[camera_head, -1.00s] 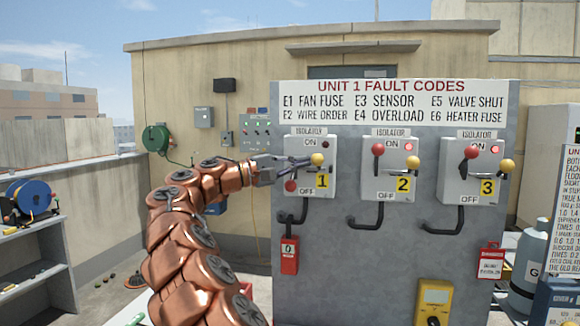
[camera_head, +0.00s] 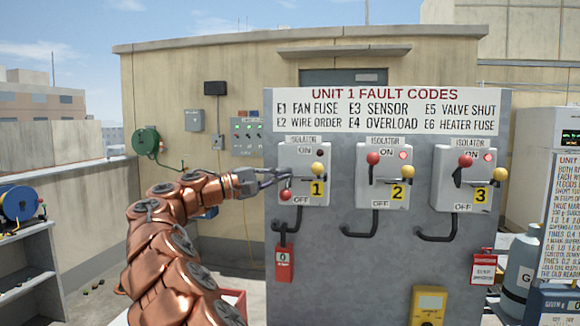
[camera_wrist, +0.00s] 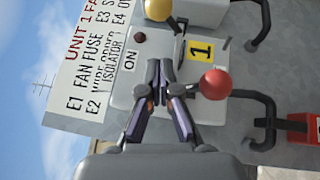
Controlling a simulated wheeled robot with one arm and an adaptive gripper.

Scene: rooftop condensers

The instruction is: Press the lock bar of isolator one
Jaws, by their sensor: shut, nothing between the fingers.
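Isolator one (camera_head: 297,156) is a pale box on the grey panel, with a yellow ball knob (camera_head: 317,168) at its right and a red ball knob (camera_head: 285,195) low at its left by OFF. Its lamp is dark. A bent black bar (camera_head: 280,228) comes out below the box. I cannot tell which part is the lock bar. My gripper (camera_head: 287,173) is shut and empty in front of the box's left half. In the wrist view my gripper (camera_wrist: 160,72) lies between the ON label and the red knob (camera_wrist: 215,84); contact cannot be told.
Isolator two (camera_head: 382,190) and isolator three (camera_head: 445,190) stand to the right, with red knobs up and lamps lit. A red tag (camera_head: 284,264) hangs from the bar below isolator one. A yellow meter (camera_head: 429,303) is low on the panel. Shelves stand at far left.

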